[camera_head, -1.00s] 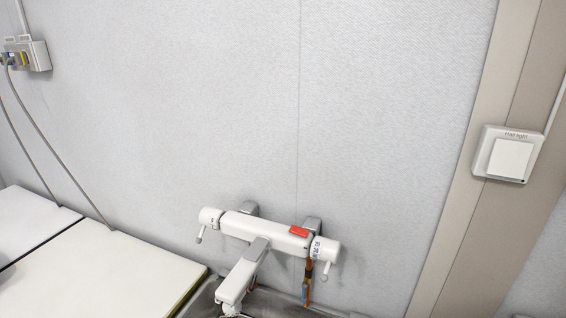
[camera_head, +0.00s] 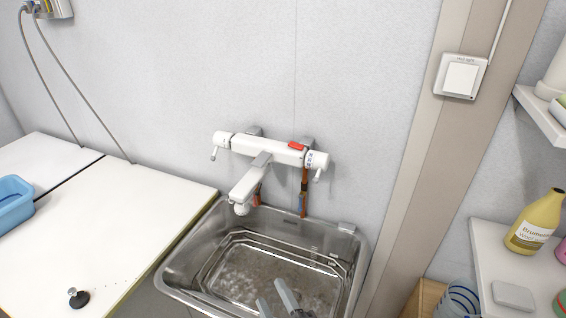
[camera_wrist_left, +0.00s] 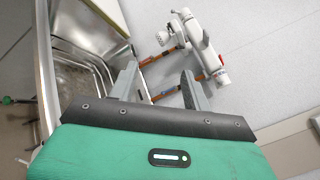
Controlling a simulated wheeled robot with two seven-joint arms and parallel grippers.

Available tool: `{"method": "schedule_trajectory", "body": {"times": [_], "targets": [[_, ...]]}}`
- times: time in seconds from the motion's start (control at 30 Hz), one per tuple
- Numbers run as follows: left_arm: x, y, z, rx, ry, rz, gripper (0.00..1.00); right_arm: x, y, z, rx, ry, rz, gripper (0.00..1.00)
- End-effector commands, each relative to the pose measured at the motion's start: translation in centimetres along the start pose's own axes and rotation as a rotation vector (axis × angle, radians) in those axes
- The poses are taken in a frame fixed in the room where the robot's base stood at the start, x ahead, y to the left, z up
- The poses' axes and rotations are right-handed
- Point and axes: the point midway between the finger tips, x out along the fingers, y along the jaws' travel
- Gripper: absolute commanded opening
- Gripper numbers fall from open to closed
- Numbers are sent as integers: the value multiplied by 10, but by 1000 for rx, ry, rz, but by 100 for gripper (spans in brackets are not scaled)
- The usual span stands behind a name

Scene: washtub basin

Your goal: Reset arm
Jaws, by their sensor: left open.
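My left gripper (camera_head: 275,298) shows at the bottom edge of the head view, its two grey fingers apart over the metal washtub basin (camera_head: 180,275). In the left wrist view the fingers (camera_wrist_left: 158,86) are also apart, with nothing held between them. The basin's metal wall (camera_wrist_left: 97,20) lies at the upper left there. The white faucet (camera_head: 265,150) with a red button is on the wall behind the basin, and shows beyond the fingers in the left wrist view (camera_wrist_left: 203,45). My right gripper is not in view.
A white counter (camera_head: 120,215) lies left of the basin, with a blue tub (camera_head: 12,200) and a small black knob (camera_head: 78,298). A shelf at right holds a yellow bottle (camera_head: 535,222). A light switch (camera_head: 461,77) is on the wall post.

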Motion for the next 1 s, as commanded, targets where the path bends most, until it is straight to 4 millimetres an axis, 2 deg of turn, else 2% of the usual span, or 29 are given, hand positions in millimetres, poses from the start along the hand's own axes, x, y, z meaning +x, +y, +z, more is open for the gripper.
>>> {"method": "schedule_trajectory", "body": {"times": [0.37, 0.57, 0.7, 0.8, 0.9, 1.0], "targets": [[25, 74, 6, -230, 96, 309, 49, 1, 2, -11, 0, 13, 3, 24], [30, 136, 17, -454, 131, 578, 49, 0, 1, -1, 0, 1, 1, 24], [23, 186, 31, -674, 124, 816, 49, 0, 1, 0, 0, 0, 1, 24], [13, 216, 44, -842, 100, 985, 49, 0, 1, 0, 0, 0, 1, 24], [2, 237, 58, -1002, 63, 1133, 49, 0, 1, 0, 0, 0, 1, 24], [-8, 250, 71, -1129, 28, 1246, 49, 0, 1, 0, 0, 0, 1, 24]]}}
